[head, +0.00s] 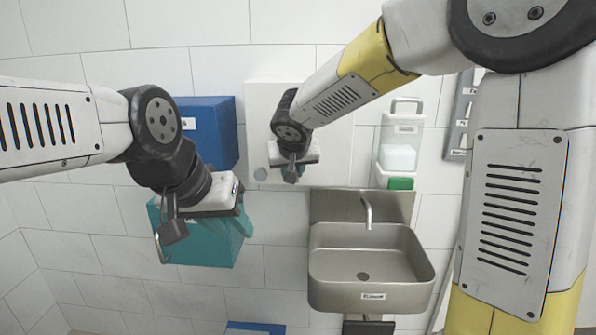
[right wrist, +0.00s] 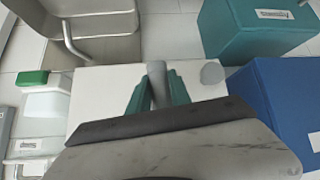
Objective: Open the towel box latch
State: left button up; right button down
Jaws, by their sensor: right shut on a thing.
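The towel box (head: 268,105) is a white box on the tiled wall, left of and above the sink. Its front fills the middle of the right wrist view (right wrist: 95,95). A grey upright latch piece (right wrist: 157,84) stands out from it, with a round grey disc (right wrist: 212,73) beside it. My right gripper (head: 293,176) is at the box's lower part, its teal fingers shut on the latch piece from both sides. My left gripper (head: 222,218) hangs empty-looking in front of the teal box; its fingers blend with that box, so their opening is unclear.
A blue box (head: 213,125) and a teal box (head: 205,248) hang at the left. A steel sink (head: 370,260) with a tap (head: 367,208) is at the lower right. A clear dispenser (head: 402,130) with a green-fronted base hangs right of the towel box.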

jog(key=shift+a, duration=0.1)
dwell(0.3)
jog(key=c, duration=1.2)
grip_release()
jog(key=v, duration=0.7)
jog(key=shift+s+r, duration=0.25)
